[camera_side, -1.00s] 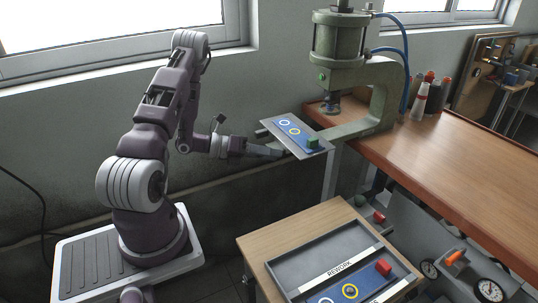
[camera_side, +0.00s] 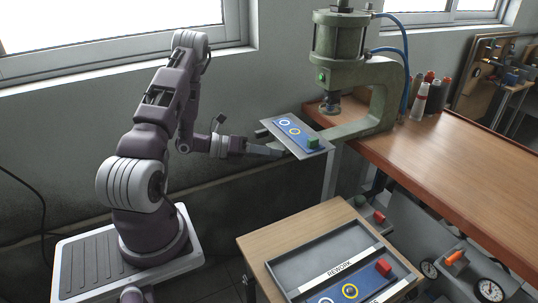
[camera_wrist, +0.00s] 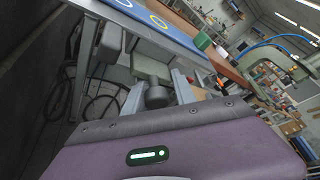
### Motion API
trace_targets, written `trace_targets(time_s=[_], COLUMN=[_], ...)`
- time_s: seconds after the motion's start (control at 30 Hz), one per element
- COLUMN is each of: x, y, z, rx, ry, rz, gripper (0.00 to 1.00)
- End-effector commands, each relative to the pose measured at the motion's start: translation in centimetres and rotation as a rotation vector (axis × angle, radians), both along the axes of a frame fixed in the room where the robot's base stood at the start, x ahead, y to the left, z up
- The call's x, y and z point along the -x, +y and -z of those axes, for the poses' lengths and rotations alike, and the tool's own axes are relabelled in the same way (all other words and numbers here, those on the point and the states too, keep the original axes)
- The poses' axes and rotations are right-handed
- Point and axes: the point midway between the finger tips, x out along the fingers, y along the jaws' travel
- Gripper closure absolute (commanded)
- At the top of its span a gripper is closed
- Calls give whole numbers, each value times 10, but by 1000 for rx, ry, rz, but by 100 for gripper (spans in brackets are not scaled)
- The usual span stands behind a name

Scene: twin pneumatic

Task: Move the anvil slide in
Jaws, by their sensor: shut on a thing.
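The anvil slide (camera_side: 320,149) is a flat grey plate in front of the green press (camera_side: 375,125), sticking out to the left of its base. It carries a blue strip (camera_side: 303,140) with a white ring, a yellow ring and a green block (camera_side: 313,142). My gripper (camera_side: 279,151) is at the plate's near left edge, low beside it. In the wrist view, my gripper (camera_wrist: 158,92) has its fingers on either side of a dark round knob (camera_wrist: 157,97) below the plate. The exact contact is partly hidden.
The press ram (camera_side: 330,104) hangs above the bench, behind the plate. A lower wooden stand (camera_side: 255,246) holds a tray labelled REWORK (camera_side: 281,272) with another ringed blue strip and a red block (camera_side: 383,267). Bottles (camera_side: 421,98) stand on the wooden bench (camera_side: 450,165); its middle is clear.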

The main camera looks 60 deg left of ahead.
Motion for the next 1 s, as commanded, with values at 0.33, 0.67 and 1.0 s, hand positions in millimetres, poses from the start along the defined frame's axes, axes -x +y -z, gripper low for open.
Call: trace_targets(time_s=[0.33, 0.67, 1.0], x=[-65, -83, -84], y=[7, 8, 6], z=[6, 6, 4], rx=[-16, -9, -7], ry=[16, 19, 15], rz=[-13, -20, -16], gripper=[100, 100, 54])
